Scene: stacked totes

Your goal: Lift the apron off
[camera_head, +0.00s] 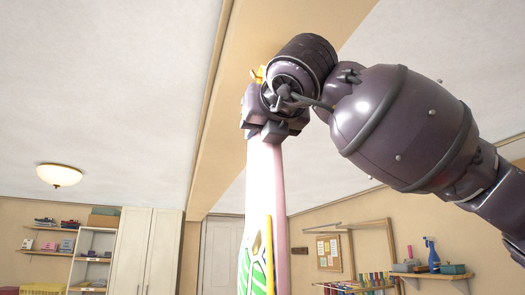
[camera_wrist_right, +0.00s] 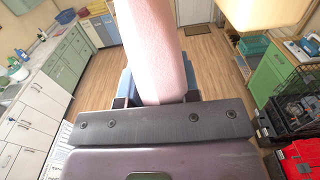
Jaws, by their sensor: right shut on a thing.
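The apron (camera_head: 264,178) is a pale pink and white cloth with a green and yellow pattern lower down. In the head view it hangs in a narrow strip below my right gripper (camera_head: 268,130), and its lower end is out of the picture. My right gripper is shut on the apron near its top. In the right wrist view the pink cloth (camera_wrist_right: 155,45) runs between the fingers and away from the palm. A small yellow thing (camera_head: 258,74) shows beside the gripper; I cannot tell what it is. My left gripper is not in view.
A beige beam (camera_head: 232,100) runs along the ceiling behind the gripper. A wall rack (camera_head: 362,226), shelves and a white cabinet (camera_head: 148,250) stand farther back. In the wrist view, a wooden floor (camera_wrist_right: 207,60) lies open between green cabinets (camera_wrist_right: 68,62) and a black wire crate (camera_wrist_right: 292,105).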

